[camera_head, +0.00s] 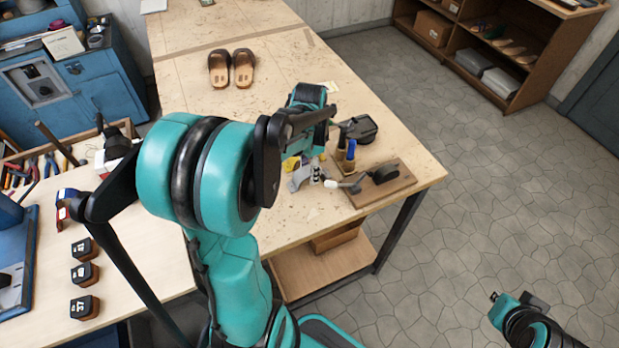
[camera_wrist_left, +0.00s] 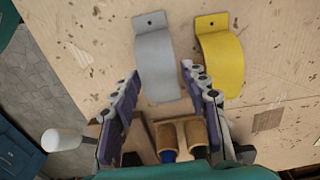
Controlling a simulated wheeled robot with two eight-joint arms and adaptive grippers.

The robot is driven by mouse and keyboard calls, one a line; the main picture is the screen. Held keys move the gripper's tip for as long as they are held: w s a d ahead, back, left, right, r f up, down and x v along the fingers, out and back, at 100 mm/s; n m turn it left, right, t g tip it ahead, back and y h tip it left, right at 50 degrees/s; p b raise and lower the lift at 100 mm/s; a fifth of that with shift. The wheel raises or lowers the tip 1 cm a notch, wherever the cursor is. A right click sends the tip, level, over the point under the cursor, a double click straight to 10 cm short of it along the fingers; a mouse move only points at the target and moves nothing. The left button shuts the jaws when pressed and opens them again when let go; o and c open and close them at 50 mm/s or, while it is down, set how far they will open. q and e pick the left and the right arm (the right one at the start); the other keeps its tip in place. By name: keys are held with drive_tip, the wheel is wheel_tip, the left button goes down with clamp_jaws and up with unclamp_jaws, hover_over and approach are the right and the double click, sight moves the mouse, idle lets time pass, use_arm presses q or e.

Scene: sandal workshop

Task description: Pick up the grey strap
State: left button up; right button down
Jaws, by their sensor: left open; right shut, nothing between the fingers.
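The grey strap (camera_wrist_left: 155,65) is a curved band with a holed tab, beside a matching yellow strap (camera_wrist_left: 221,60) in the left wrist view. In the head view the grey strap (camera_head: 299,179) lies on the wooden table, partly hidden behind my left arm. My left gripper (camera_wrist_left: 161,75) is open, and its fingers show on either side of the lower part of the grey strap, with nothing held. Whether the fingers touch the strap I cannot tell. My right gripper (camera_head: 497,299) is shut and empty at the lower right, over the floor, away from the table.
Wooden cups (camera_wrist_left: 184,138), one with a blue item, stand close to the left gripper. A wooden board (camera_head: 397,186) with a black tool and a white-headed mallet (camera_wrist_left: 62,140) lie nearby. Brown sandals (camera_head: 232,68) sit farther back. The table's middle has free room.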

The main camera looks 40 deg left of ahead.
use_arm(q)
drive_tip(key=shift+f, duration=0.4)
drive_tip(key=c, duration=0.7)
drive_tip(key=shift+o, duration=0.2)
drive_tip(key=shift+r, duration=0.1)
